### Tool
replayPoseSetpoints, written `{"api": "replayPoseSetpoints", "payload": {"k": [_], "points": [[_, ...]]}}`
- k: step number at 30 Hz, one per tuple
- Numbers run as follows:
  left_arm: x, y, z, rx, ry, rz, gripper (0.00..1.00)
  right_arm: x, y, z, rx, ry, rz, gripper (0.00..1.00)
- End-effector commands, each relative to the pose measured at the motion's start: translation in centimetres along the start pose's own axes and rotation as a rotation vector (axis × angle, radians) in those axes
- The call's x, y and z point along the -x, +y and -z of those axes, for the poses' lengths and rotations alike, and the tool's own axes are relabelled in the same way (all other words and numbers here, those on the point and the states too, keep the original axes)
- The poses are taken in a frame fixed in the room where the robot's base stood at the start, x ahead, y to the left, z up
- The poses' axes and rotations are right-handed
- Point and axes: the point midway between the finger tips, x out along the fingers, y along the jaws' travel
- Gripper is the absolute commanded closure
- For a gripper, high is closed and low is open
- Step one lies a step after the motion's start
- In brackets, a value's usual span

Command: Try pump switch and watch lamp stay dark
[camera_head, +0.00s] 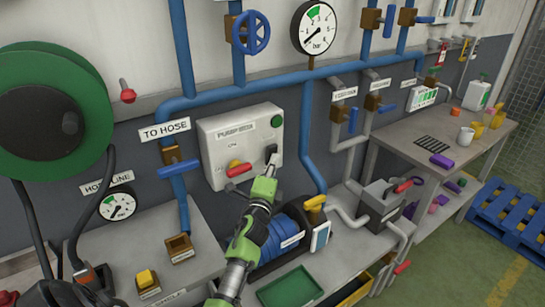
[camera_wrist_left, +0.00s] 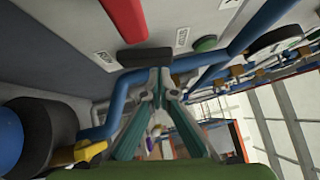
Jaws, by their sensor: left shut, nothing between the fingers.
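The pump panel (camera_head: 215,150) is a light grey box on the wall, labelled as a pump. Its black switch (camera_head: 271,153) sits at the lower right, and a round dull green lamp (camera_head: 277,121) sits above it with no visible glow. A red handle (camera_head: 239,170) is at the lower left. My left gripper (camera_head: 269,170) is shut and empty, its tips just below the switch. In the left wrist view the fingertips (camera_wrist_left: 159,74) meet close to the black switch (camera_wrist_left: 145,55); I cannot tell whether they touch. The green lamp (camera_wrist_left: 206,44) shows beyond.
Blue pipes (camera_head: 308,130) run around the panel. A blue motor-like body (camera_head: 285,237) and a yellow-handled valve (camera_head: 314,203) stand below the gripper. A green tray (camera_head: 290,288) lies on the bench. A workbench (camera_head: 395,140) and a blue pallet (camera_head: 510,215) are at the right.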

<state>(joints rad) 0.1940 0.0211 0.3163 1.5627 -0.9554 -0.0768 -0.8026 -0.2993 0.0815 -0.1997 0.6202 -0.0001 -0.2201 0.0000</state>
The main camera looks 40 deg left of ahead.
Motion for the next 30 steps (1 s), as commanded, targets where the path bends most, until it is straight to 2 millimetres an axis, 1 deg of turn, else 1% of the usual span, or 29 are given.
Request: {"api": "replayPoseSetpoints", "payload": {"k": [1, 4, 14, 16, 19, 24, 26, 30], "points": [[-0.3, -0.1, -0.3, -0.001, 0.000, 0.000, 1.00, 0.3, 0.0, 0.0, 0.000, 0.000, 0.000, 0.69], [-0.6, 0.0, -0.7, -0.001, 0.000, -0.001, 1.00, 0.4, 0.0, 0.0, 0.000, 0.000, 0.000, 0.69], [-0.7, 0.0, -0.7, 0.000, 0.000, 0.000, 1.00, 0.3, 0.0, 0.0, 0.000, 0.000, 0.001, 0.69], [-0.7, -0.1, -0.8, 0.002, 0.000, -0.003, 1.00, 0.6, -0.1, 0.0, 0.000, 0.000, 0.001, 0.69], [-0.9, -0.5, -0.9, 0.014, 0.001, -0.016, 1.00, 1.6, -0.1, 0.1, 0.000, 0.000, 0.001, 0.69], [-1.4, -1.0, -1.4, 0.054, 0.000, -0.057, 1.00, 3.9, -0.2, 0.4, -0.001, 0.000, 0.003, 0.69], [-1.2, -0.2, -1.3, 0.056, 0.000, -0.058, 1.00, 3.2, -0.2, 0.3, -0.001, 0.001, 0.003, 0.69], [-1.2, -0.2, -1.3, 0.056, 0.000, -0.056, 1.00, 3.1, -0.2, 0.3, -0.001, 0.000, 0.003, 0.69]]}}
